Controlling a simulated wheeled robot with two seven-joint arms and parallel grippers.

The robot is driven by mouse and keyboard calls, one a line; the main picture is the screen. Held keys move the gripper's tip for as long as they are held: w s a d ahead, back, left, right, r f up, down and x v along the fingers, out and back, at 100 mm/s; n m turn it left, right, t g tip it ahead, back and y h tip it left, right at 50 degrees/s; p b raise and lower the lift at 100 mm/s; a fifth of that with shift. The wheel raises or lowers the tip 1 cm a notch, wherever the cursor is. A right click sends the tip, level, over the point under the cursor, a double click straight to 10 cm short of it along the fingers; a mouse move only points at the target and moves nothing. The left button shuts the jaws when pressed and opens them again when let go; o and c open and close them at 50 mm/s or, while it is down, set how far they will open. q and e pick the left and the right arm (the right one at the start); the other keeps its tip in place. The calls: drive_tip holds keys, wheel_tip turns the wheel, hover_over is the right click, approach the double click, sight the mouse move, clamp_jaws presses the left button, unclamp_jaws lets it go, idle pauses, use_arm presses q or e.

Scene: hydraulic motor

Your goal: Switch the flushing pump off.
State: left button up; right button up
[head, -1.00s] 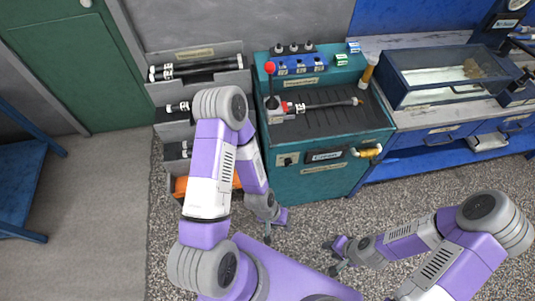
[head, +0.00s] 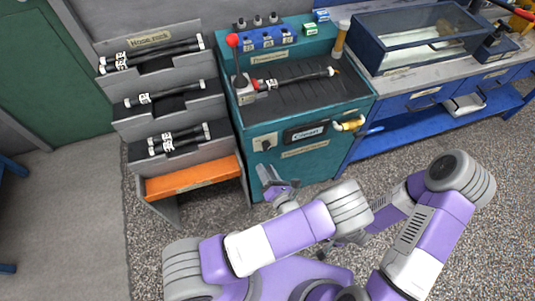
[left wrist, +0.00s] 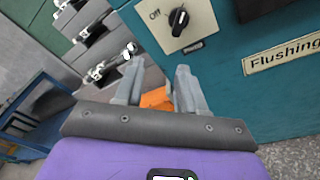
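The flushing pump's switch is a black rotary knob (left wrist: 179,19) on a pale plate on the teal cabinet front; the knob also shows in the head view (head: 266,144). An "Off" label is at the plate's upper left in the left wrist view. The knob stands roughly upright, not pointing at "Off". My left gripper (head: 268,175) is below the knob in the head view. Its two fingers (left wrist: 157,82) are apart and empty, with the knob beyond and above the right finger, not touched. My right gripper (head: 333,243) is low by the floor, partly hidden behind my left arm.
The teal flushing bench (head: 300,165) carries a red-knobbed lever (head: 235,62) and a hose on top. A yellow-handled fitting (head: 350,125) sticks out at its front right. A hose rack (head: 170,105) with an orange bottom tray (head: 192,177) stands at the left.

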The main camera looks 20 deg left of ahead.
sight(266, 145)
use_arm(q)
drive_tip(key=w+a+r+m+t+h+b, duration=0.1)
drive_tip(key=w+m+t+b, duration=0.1)
drive_tip(key=w, duration=0.5)
drive_tip(key=shift+w+a, duration=0.35)
drive_tip(key=shift+w, duration=0.05)
clamp_jaws()
